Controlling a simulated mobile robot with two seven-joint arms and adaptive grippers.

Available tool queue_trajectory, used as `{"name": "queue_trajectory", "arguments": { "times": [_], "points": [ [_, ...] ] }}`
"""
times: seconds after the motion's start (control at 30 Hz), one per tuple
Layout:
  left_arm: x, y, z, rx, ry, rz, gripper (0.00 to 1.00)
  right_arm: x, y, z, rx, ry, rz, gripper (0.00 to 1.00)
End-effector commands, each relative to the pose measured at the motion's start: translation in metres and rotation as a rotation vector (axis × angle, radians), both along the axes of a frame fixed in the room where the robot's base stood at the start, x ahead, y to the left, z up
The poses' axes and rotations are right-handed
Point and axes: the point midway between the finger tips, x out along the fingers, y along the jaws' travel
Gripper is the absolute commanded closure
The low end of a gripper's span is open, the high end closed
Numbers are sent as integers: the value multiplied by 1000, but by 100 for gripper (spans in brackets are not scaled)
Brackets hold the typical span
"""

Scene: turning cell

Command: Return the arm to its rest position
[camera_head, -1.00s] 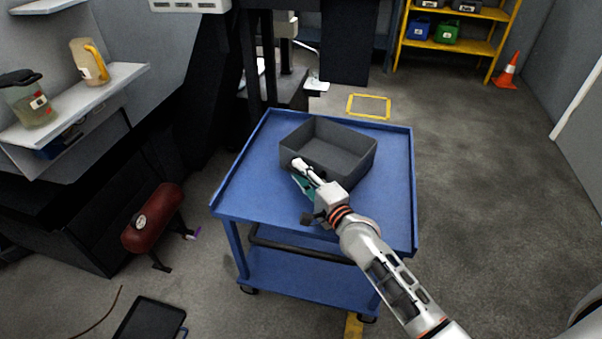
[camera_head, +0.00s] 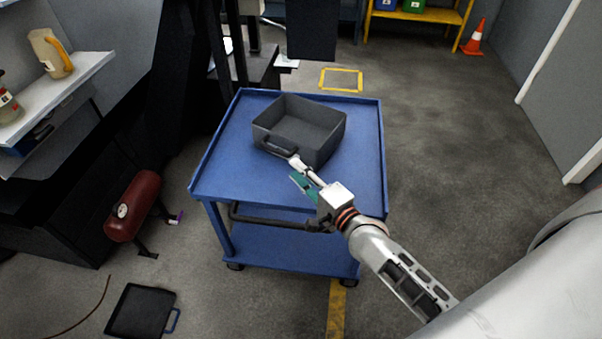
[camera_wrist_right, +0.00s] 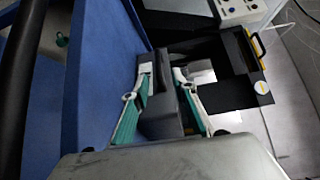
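My right gripper (camera_head: 294,171) is over the blue cart (camera_head: 235,172), just in front of a dark grey bin (camera_head: 318,152) with a handle (camera_head: 279,145) on its near left wall. In the head view its white fingers with green pads are spread, and the handle shows beyond the upper fingertip. In the right wrist view the gripper (camera_wrist_right: 163,72) has its two fingers apart on either side of a dark grey shape; I cannot tell whether they touch it. My left gripper is in neither view.
A red tank (camera_head: 134,205) stands left of the cart, and a black tray-like object (camera_head: 143,311) lies on the floor. Shelves (camera_head: 60,92) line the left wall. An orange cone (camera_head: 475,38) stands far right. The floor right of the cart is clear.

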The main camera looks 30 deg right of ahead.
Motion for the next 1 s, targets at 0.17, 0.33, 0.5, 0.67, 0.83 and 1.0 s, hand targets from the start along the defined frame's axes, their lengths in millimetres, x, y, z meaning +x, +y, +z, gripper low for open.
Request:
{"name": "queue_trajectory", "arguments": {
  "times": [0.17, 0.33, 0.5, 0.67, 0.83, 1.0],
  "points": [
    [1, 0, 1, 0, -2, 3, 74, -4, -1, 0, 1, 0, 0, 73],
    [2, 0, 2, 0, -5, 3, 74, -4, -1, 0, 1, 1, 0, 73],
    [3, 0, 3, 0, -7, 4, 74, -4, -1, 0, 1, 1, 0, 73],
    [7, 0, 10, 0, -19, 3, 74, -9, 2, 1, -36, 2, 6, 73],
    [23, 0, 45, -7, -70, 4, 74, -50, 17, 0, -345, 8, 58, 73],
    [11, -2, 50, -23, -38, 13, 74, -129, 35, -20, -871, 33, 190, 73]
  ]
}}
